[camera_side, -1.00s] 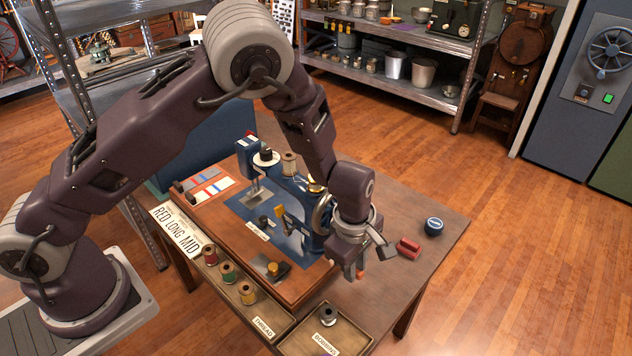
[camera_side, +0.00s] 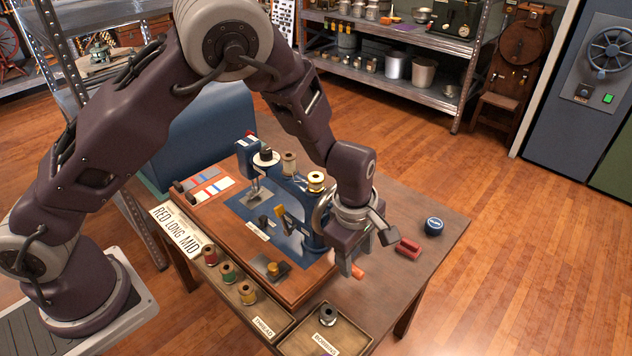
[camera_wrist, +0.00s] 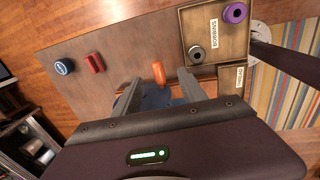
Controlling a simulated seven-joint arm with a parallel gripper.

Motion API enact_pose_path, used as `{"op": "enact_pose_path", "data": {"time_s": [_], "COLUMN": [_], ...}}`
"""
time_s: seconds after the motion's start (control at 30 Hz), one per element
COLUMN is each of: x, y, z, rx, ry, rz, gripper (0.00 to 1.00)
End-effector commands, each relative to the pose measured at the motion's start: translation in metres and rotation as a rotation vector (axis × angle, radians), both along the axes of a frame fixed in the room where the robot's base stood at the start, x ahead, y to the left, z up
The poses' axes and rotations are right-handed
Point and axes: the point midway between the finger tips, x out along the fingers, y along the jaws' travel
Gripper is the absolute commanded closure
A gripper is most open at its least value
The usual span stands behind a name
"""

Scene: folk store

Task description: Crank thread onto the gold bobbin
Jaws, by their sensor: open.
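The blue sewing machine (camera_side: 298,208) stands on a wooden base on the table. A gold bobbin (camera_side: 316,182) sits upright on top of it, near the handwheel end. A silver handwheel (camera_side: 321,212) shows at that end, partly hidden by my arm. An orange handle (camera_side: 358,272) sticks out just below my gripper (camera_side: 367,252); in the wrist view the handle (camera_wrist: 158,73) appears between the fingertips. My gripper is open and points down; I cannot tell whether either finger touches the handle. The crank's arm is hidden.
A bobbins tray (camera_side: 350,345) with a dark bobbin (camera_side: 328,315) is at the front corner. A thread tray (camera_side: 225,299) holds spools. A red block (camera_side: 407,248) and a blue round tin (camera_side: 433,226) lie right of my gripper. A tan spool (camera_side: 289,163) stands on the machine.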

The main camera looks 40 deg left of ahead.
Motion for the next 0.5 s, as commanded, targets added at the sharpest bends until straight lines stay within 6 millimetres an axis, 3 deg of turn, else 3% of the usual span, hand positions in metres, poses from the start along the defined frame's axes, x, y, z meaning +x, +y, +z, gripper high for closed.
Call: {"op": "enact_pose_path", "data": {"time_s": [0.5], "x": [-0.007], "y": [-0.001], "z": [0.051], "rx": [-0.001], "ry": [-0.002], "rz": [-0.001], "gripper": [0.51]}}
